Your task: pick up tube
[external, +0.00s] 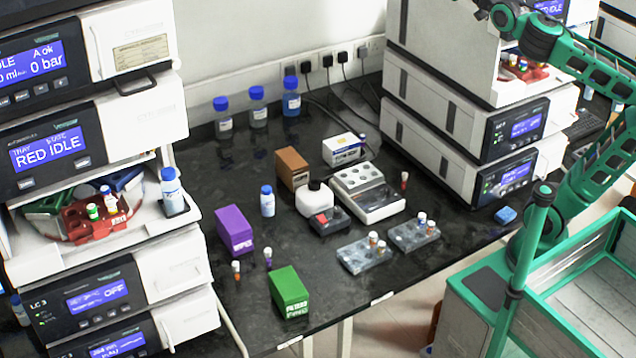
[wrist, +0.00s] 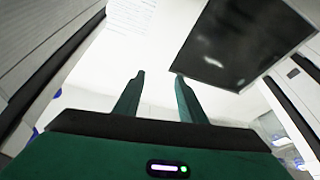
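My gripper (wrist: 159,77) is open and empty in the wrist view, with its two green fingers apart. In the external view my arm reaches up to the top edge, and its end is mostly cut off there. Several small capped tubes show in that view: an orange-capped tube (external: 236,271) and a purple-capped tube (external: 267,259) on the bench, a red-capped tube (external: 404,181) farther right, and more in two grey racks (external: 355,258) (external: 405,236). Others stand in red trays in the left stack (external: 92,211) and right stack (external: 522,64). No tube is recognisable in the wrist view.
Tall instrument stacks (external: 100,150) (external: 460,115) flank the dark bench (external: 340,300). Blue-capped bottles (external: 257,108), purple (external: 235,231), green (external: 289,292) and brown (external: 292,169) boxes and a white device (external: 368,191) stand on it. A dark panel (wrist: 245,40) and white surfaces fill the wrist view.

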